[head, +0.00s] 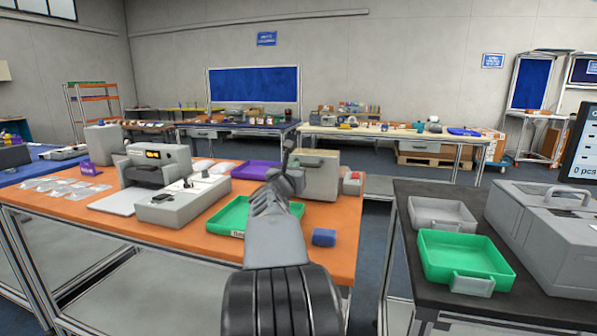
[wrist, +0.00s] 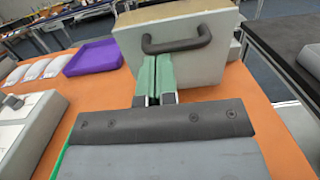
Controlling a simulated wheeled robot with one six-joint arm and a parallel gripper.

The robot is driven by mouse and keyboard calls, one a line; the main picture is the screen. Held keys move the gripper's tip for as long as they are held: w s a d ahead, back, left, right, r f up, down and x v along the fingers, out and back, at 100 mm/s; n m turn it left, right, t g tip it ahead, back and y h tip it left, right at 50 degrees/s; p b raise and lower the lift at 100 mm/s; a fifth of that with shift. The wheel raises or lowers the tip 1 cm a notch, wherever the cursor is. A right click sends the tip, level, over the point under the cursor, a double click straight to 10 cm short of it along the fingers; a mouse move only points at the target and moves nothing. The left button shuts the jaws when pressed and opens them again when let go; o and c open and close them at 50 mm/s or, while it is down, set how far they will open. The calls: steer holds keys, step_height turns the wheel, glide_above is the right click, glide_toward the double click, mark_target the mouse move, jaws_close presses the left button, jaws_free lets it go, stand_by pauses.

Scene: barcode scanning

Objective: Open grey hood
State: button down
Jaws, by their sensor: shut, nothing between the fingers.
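A grey box-shaped hood (head: 320,166) with a black bar handle on its front stands at the back right of the orange table. It fills the upper part of the wrist view (wrist: 195,68), where its black handle (wrist: 178,46) shows clearly. The hood looks closed. My gripper (head: 289,150) is in front of it and hides its left part in the head view. In the wrist view my gripper's green fingers (wrist: 157,60) are together and empty, their tips just under the handle bar. I cannot tell whether they touch it.
A purple tray (head: 257,170) is left of the hood. A label printer (head: 160,165) and a grey scale-like unit (head: 183,203) stand further left. A dark table (head: 405,190) is right.

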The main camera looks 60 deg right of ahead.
steer(key=shift+b+v, duration=0.45)
steer(key=shift+v, duration=1.55)
